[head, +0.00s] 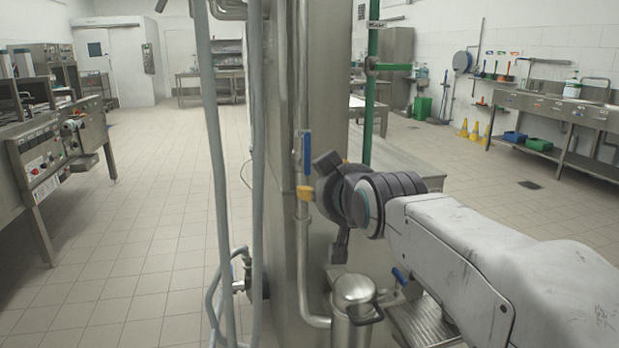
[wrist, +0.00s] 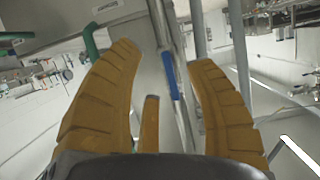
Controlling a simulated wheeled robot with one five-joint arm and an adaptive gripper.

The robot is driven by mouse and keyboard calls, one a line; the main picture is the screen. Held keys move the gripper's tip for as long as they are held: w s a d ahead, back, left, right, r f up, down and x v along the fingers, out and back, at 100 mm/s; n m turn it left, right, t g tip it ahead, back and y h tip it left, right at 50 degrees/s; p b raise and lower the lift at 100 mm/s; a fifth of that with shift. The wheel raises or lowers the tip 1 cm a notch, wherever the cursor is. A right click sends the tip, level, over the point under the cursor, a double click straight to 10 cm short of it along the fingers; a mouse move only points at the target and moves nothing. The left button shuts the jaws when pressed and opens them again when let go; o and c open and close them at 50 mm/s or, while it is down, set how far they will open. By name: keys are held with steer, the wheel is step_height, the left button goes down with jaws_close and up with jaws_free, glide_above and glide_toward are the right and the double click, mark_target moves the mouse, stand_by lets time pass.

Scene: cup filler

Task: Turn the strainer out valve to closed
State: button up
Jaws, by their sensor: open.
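A valve with a blue lever (head: 306,152) sits on a vertical grey pipe (head: 303,250) beside the steel column. The lever stands upright, roughly along the pipe. In the wrist view the blue lever (wrist: 171,76) lies beyond and between the orange fingers of my gripper (wrist: 165,57). My gripper is open and empty. In the head view my gripper (head: 308,190) is close to the pipe just below the lever; contact cannot be told. A second blue lever (head: 400,276) is low by a steel canister (head: 357,296). No readable label shows which valve is the strainer out valve.
A steel column (head: 331,90) stands behind the pipe. A green post (head: 371,95) rises behind my arm. The tiled floor at left is free.

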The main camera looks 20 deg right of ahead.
mark_target(310, 144)
steer(key=shift+w+d+r+t+b, duration=0.1)
steer(key=shift+w+r+t+b, duration=0.65)
steer(key=shift+w+b, duration=0.6)
steer(key=shift+w+a+r+t+b, duration=0.1)
steer(key=shift+w+r+t+b, duration=0.6)
steer(key=shift+w, duration=1.05)
steer(key=shift+w+d+r+t+b, duration=0.1)
steer(key=shift+w+r+t+b, duration=0.35)
steer(key=shift+w+r+b, duration=0.75)
steer(key=shift+w+f+b, duration=0.2)
steer(key=shift+w+b, duration=0.45)
steer(key=shift+w, duration=1)
steer(key=shift+o, duration=0.3)
jaws_close()
